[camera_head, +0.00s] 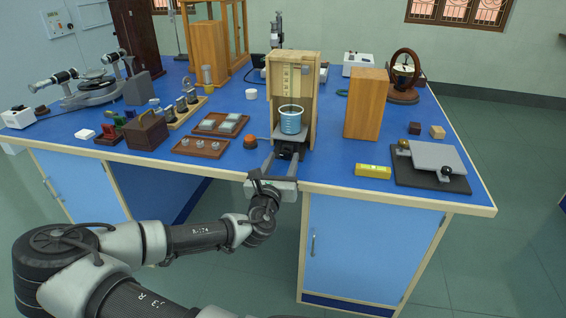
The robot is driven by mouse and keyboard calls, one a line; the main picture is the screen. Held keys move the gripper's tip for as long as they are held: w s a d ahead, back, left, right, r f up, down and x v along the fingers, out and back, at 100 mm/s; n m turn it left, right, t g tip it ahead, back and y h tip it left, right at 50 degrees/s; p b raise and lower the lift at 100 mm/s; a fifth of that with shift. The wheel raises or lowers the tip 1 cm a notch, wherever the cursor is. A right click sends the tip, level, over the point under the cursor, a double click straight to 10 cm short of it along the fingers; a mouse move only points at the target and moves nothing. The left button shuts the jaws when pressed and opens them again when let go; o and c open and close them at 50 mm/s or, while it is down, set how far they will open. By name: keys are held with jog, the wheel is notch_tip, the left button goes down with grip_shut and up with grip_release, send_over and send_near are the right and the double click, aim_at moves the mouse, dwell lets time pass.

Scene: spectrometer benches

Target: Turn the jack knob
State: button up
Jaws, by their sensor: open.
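The jack (276,137) stands inside a tall, open-fronted wooden case near the front edge of the blue bench. Its platform carries a beaker of blue liquid (291,122). The dark area below the platform (286,150) is where the jack's front shows; the knob itself is too small and too shaded to make out clearly. My gripper (280,164) is at the bench's front edge, just in front of the jack and low, with its fingers pointing toward it. The fingers are apart. I cannot tell whether they touch the knob or stand around it.
A wooden block (366,103) stands right of the case. A yellow level (374,171) and a dark board with a grey plate (437,160) lie front right. An orange-topped item (250,141) and a tray of small parts (199,147) sit close on the left.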

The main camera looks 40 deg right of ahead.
jog(key=shift+w+d, duration=0.25)
jog(key=shift+d, duration=0.05)
jog(key=shift+c, duration=0.4)
jog(key=c, duration=1)
jog(key=m, duration=0.4)
jog(key=shift+p, duration=0.3)
jog(key=shift+s+f+m, duration=0.1)
jog(key=shift+m, duration=1.7)
